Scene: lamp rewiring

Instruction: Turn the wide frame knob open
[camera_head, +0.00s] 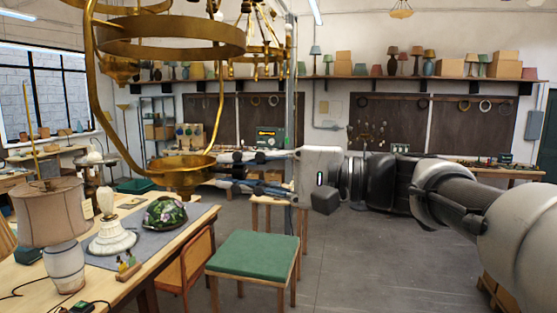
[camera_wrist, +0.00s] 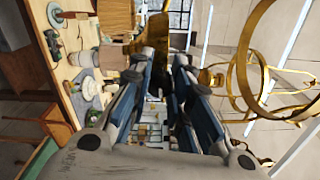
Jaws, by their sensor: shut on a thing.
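A large brass hanging frame (camera_head: 170,35) with a wide ring fills the upper left of the head view, and a brass bowl (camera_head: 183,176) sits at its foot. My gripper (camera_head: 218,171) reaches in from the right, its two blue-padded fingers level at the bowl's right edge. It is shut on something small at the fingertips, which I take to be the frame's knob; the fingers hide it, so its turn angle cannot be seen. In the wrist view the fingers (camera_wrist: 168,62) converge ahead, with brass rings (camera_wrist: 243,72) to their right.
A wooden workbench (camera_head: 30,272) at left holds a shaded lamp (camera_head: 66,265), a white lamp base (camera_head: 112,238) and a floral glass shade (camera_head: 164,212). A green-topped stool (camera_head: 252,254) and a chair stand below my gripper. Open floor lies to the right.

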